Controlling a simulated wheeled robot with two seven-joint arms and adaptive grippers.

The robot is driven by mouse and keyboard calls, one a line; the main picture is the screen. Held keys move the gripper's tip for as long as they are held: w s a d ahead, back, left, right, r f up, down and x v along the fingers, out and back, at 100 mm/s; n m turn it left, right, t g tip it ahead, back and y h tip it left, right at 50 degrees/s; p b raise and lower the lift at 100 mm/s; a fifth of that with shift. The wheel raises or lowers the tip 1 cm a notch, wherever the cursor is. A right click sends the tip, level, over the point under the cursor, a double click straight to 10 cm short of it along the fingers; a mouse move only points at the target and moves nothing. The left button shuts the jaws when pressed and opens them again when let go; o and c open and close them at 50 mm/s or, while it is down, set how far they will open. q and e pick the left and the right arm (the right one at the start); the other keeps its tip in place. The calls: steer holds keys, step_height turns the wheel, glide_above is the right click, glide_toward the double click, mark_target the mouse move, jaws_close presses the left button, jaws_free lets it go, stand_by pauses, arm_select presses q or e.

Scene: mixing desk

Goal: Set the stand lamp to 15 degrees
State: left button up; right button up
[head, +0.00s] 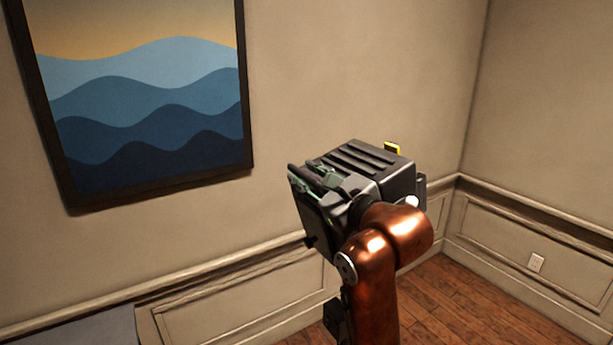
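The stand lamp's head (365,160) looks like a black box with slotted vents on top. It stands in the middle of the head view, a little right of centre, tilted in the picture. A small yellow piece shows behind its top edge. My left gripper (318,178), dark with greenish parts, is at the left side of the lamp head and overlaps it in the picture. I cannot tell whether it touches the lamp, or whether its fingers are open or shut. My copper arm hides part of the lamp's right and lower side. My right gripper is out of view.
A framed picture of blue waves (150,100) hangs on the wall at left. A grey surface (70,326) shows at the lower left. The wooden floor (450,305) looks clear at the lower right.

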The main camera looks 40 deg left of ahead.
arm_select(q)
steer(key=shift+a, duration=0.1)
steer(key=v, duration=1.2)
steer(key=shift+f, duration=0.1)
